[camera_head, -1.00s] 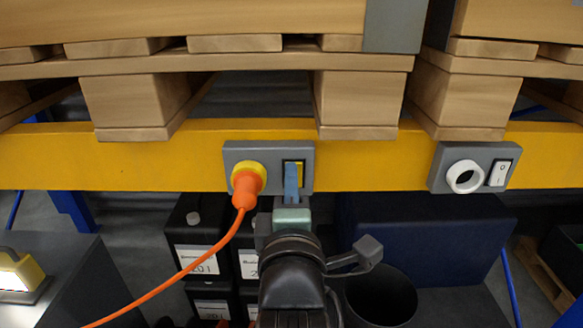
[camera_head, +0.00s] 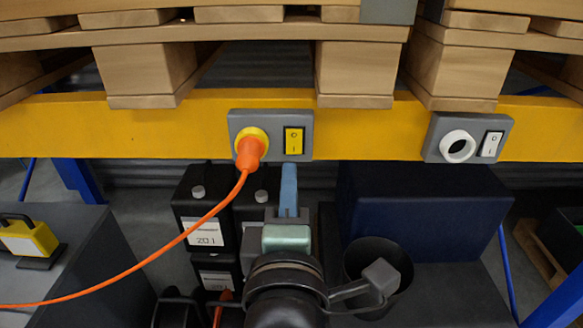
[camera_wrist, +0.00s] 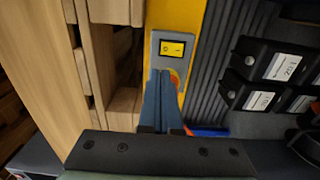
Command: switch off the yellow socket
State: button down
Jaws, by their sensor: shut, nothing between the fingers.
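The yellow socket (camera_head: 248,136) is on a grey plate on the yellow beam, with an orange plug (camera_head: 249,155) and its cord in it. Its yellow rocker switch (camera_head: 294,141) is on the same plate, to the right of the plug, and faces me uncovered. The switch also shows in the wrist view (camera_wrist: 172,48), ahead of the fingertips. My gripper (camera_head: 288,170) is shut and empty, its blue fingers pointing up below the switch, apart from it.
A white socket (camera_head: 458,147) with a white switch (camera_head: 491,144) is farther right on the beam. Wooden pallets (camera_head: 355,70) stand above the beam. Black canisters (camera_head: 203,210), a dark blue box (camera_head: 425,210) and a black bin (camera_head: 378,270) are below it. The orange cord hangs to the lower left.

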jog(key=s+p, duration=0.2)
jog(key=s, duration=0.1)
jog(key=shift+s+d+r+p, duration=0.1)
jog(key=shift+s+r+p, duration=0.15)
jog(key=shift+r+p, duration=0.15)
jog(key=shift+s, duration=0.1)
